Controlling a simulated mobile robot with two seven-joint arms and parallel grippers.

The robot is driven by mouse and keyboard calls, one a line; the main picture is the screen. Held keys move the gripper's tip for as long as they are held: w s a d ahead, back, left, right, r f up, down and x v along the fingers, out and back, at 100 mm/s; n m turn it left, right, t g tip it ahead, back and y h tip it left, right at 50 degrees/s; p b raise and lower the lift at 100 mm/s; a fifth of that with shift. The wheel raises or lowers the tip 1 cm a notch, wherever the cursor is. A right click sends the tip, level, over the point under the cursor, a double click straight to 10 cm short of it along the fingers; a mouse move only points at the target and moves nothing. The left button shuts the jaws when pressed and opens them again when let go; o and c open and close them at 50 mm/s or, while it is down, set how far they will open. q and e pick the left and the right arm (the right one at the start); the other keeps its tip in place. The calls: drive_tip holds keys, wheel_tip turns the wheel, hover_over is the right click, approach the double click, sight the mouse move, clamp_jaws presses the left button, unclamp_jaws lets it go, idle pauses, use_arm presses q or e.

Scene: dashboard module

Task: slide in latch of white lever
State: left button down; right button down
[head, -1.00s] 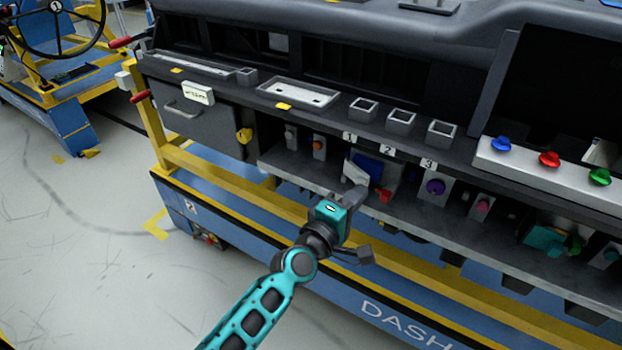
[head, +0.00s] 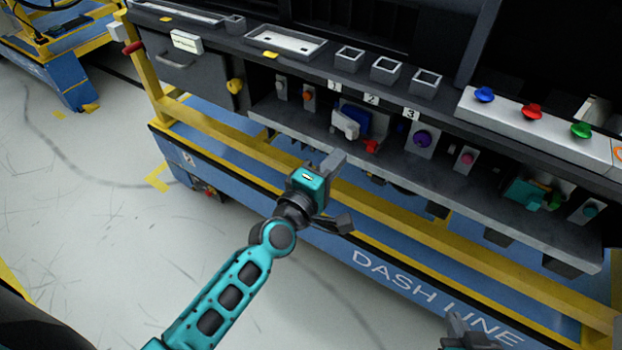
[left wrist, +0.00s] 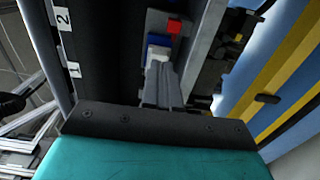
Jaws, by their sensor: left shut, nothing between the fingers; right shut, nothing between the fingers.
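The white lever (head: 345,123) sits at the front of a blue block (head: 358,117) in the recessed shelf under the dashboard, below labels 1 and 2. A red piece (head: 371,146) is just below and right of it. My left gripper (head: 334,161) is shut and empty, in front of and below the lever, apart from it in the head view. In the left wrist view the shut fingers (left wrist: 163,88) point toward the white part (left wrist: 158,52) and blue block (left wrist: 160,40); they partly hide the lever. My right gripper (head: 468,330) shows only partly at the bottom edge.
An orange knob (head: 308,97) is left of the lever, and purple (head: 422,139) and pink (head: 466,158) knobs are to its right. A yellow rail (head: 390,212) and the blue base run below the shelf. Open floor lies at left.

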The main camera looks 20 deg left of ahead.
use_arm(q)
drive_tip(key=v, duration=0.7)
drive_tip(key=shift+s, duration=0.35)
